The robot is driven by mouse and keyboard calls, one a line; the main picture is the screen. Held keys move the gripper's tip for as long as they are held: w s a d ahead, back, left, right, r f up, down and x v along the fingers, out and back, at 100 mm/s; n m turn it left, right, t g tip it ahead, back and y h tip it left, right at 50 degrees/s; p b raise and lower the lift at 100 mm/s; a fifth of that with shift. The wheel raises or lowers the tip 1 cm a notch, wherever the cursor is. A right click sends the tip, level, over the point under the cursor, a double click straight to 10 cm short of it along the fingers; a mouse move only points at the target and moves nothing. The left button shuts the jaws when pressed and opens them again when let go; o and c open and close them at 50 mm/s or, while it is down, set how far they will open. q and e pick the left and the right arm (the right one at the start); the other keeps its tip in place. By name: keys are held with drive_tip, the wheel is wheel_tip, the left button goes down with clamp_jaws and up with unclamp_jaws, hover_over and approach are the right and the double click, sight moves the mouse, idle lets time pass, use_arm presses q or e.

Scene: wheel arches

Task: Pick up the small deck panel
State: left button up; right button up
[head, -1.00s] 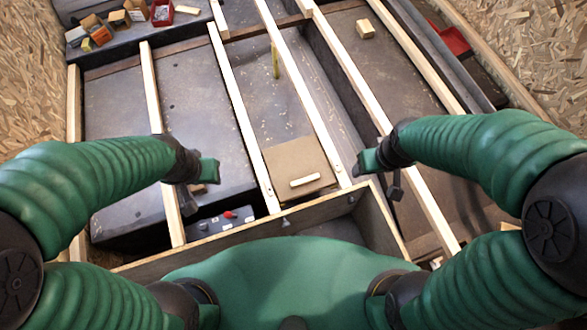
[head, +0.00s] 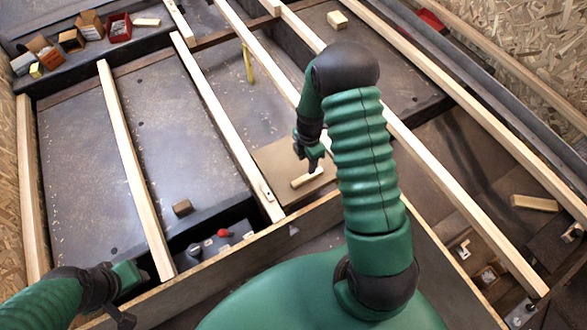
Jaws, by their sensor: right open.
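The small deck panel (head: 275,158) is a flat brown board lying between two pale wooden battens near the middle of the head view. A pale wooden bar handle (head: 307,177) sits on its near part. My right gripper (head: 314,164) points down just above the handle, and its fingers look open and empty. My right forearm covers the panel's right side. My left gripper (head: 128,290) is at the lower left, away from the panel; its fingers are too unclear to tell their state.
Pale battens (head: 130,165) run lengthwise across the dark floor. A dark box with a red knob (head: 223,233) lies left of the panel. A yellow upright piece (head: 248,65) stands beyond it. Small boxes (head: 90,25) sit at the back left. Wood blocks (head: 535,203) lie at right.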

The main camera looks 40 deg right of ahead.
sight(307, 176)
drive_tip(key=f, duration=0.1)
drive_tip(key=a+f, duration=0.1)
drive_tip(key=f, duration=0.1)
drive_tip(key=shift+f+b, duration=0.3)
drive_tip(key=shift+b, duration=0.1)
drive_tip(key=shift+a+f, duration=0.15)
drive_tip(key=shift+f, duration=0.1)
drive_tip(key=f, duration=0.2)
drive_tip(key=d+f+b, duration=0.1)
drive_tip(key=f+b, duration=0.1)
drive_tip(key=f, duration=0.1)
drive_tip(key=shift+s+d+f, duration=0.3)
drive_tip(key=shift+a+r, duration=0.2)
drive_tip(key=shift+c, duration=1.3)
use_arm(q)
drive_tip(key=f, duration=0.2)
drive_tip(key=a+f, duration=0.1)
drive_tip(key=f, duration=0.1)
use_arm(e)
drive_tip(key=shift+d, duration=0.1)
clamp_jaws()
